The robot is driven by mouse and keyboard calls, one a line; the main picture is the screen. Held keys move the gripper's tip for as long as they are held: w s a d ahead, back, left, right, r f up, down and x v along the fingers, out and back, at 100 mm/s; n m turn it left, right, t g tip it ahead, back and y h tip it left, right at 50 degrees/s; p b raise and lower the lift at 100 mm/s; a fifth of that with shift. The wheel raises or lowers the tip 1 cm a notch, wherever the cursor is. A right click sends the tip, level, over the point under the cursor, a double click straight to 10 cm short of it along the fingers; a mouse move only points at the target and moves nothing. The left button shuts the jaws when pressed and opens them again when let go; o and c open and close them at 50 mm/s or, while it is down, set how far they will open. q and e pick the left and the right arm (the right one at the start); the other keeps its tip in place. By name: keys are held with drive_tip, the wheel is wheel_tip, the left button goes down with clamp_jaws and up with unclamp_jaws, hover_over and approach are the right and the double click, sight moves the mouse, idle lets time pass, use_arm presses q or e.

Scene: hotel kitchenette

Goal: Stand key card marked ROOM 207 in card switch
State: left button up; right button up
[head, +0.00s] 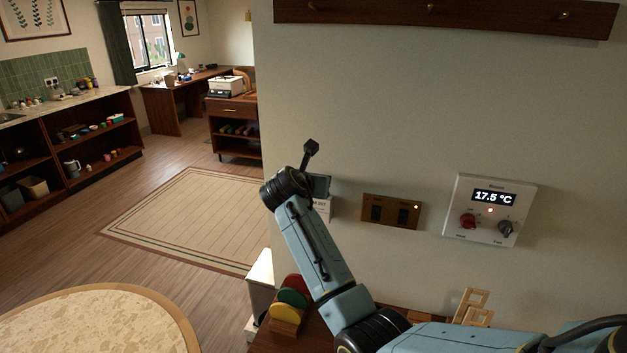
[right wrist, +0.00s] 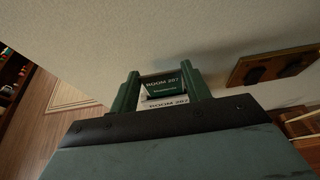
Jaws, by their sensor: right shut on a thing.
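My right gripper (right wrist: 161,88) is shut on the dark green key card (right wrist: 163,86), whose white print appears to read ROOM 207. The white card switch (right wrist: 167,102), with a similar room label, shows just below the card and between the fingers. In the head view the switch (head: 323,208) is on the wall beside my right wrist, with the dark card (head: 320,186) upright at its top. My wrist hides part of both, and I cannot tell how deep the card sits in the slot. My left gripper is not in view.
A brass double switch plate (head: 391,211) is on the wall just right of the card switch. A white thermostat (head: 489,210) is farther right. Coloured discs in a wooden rack (head: 288,300) and a wooden stand (head: 472,306) are below. A peg rail (head: 440,14) is above.

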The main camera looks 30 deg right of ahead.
drive_tip(key=o, duration=1.1)
drive_tip(key=b+v, duration=0.1)
drive_tip(key=v, duration=1.2)
drive_tip(key=shift+s, duration=0.2)
